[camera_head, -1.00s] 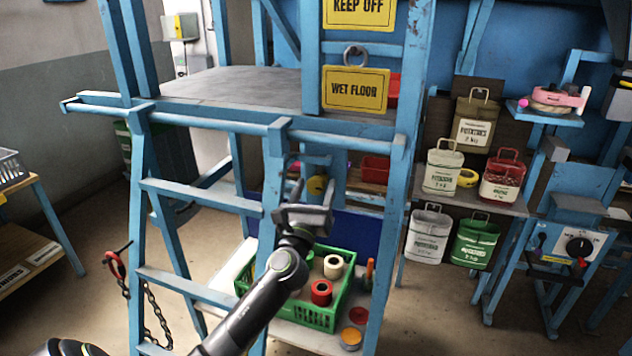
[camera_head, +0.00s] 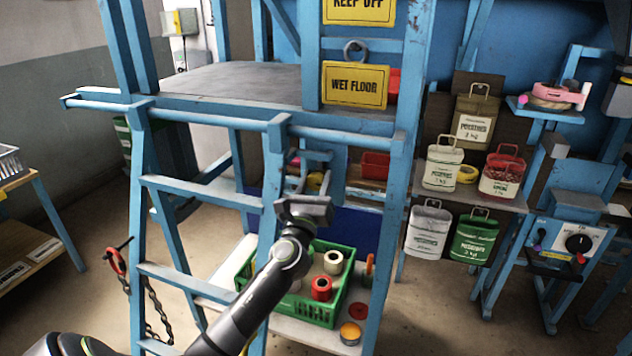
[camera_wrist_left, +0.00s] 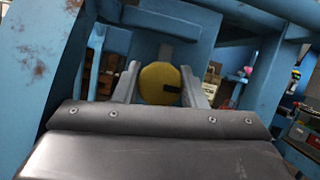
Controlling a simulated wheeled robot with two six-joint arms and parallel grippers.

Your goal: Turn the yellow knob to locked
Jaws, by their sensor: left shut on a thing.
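The yellow knob (camera_wrist_left: 160,83) is a round disc with a dark slot near its right side in the left wrist view. It sits between the two fingers of my left gripper (camera_wrist_left: 160,90), which is shut on it. In the head view the knob (camera_head: 315,182) is a small yellow patch behind the ladder frame, partly hidden by my left gripper (camera_head: 308,185). Any locked marking is too small or hidden to read. My right gripper is not in view.
Blue ladder rails (camera_head: 275,180) and a platform (camera_head: 230,88) stand close around my left arm. A green crate (camera_head: 322,312) with several spools sits below the gripper. A selector panel (camera_head: 570,247) and hanging sacks (camera_head: 474,238) are at the right.

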